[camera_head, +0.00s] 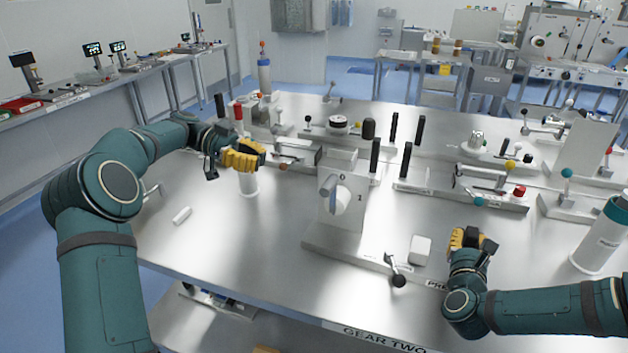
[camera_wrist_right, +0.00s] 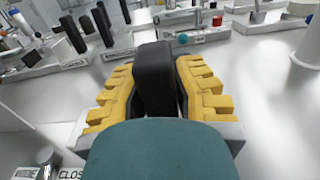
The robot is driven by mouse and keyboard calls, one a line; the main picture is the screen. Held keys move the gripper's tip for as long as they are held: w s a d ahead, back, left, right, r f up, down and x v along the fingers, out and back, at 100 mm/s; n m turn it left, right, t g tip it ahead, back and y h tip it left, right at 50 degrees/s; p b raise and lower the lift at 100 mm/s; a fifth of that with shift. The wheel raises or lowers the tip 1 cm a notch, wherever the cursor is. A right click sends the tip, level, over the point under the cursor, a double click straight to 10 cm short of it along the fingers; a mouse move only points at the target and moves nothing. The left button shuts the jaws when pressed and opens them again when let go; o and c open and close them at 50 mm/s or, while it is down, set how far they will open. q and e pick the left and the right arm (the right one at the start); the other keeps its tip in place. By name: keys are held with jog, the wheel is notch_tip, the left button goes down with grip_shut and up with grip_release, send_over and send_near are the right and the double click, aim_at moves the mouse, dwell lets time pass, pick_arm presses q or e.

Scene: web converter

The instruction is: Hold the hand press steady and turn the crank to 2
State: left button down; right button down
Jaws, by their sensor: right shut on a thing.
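The hand press stands in the middle of the table in the head view: an upright pale block (camera_head: 343,205) marked 0 and 1, with a round white part on its face, on a flat base plate (camera_head: 325,240). A short crank lever with a black knob (camera_head: 398,281) sits at the plate's front. My right gripper (camera_head: 468,240) is at the plate's right end. In the right wrist view its yellow fingers close on both sides of an upright black handle (camera_wrist_right: 154,75). My left gripper (camera_head: 243,156) is left of the block, above a white cylinder (camera_head: 248,183); its finger gap is unclear.
A white block (camera_head: 420,249) stands on the plate between crank and right gripper. Several fixtures with black handles stand behind. A white bottle with a teal cap (camera_head: 602,235) is at the right.

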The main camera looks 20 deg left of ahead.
pick_arm(q)
jog(key=r+m, duration=0.1)
send_near(325, 185)
jog(key=shift+g+h, duration=0.3)
jog(key=x, duration=0.7)
jog(key=shift+d+f, duration=0.2)
jog(key=shift+f, duration=0.1)
jog(key=shift+d+r, duration=0.1)
jog(key=shift+d, duration=0.45)
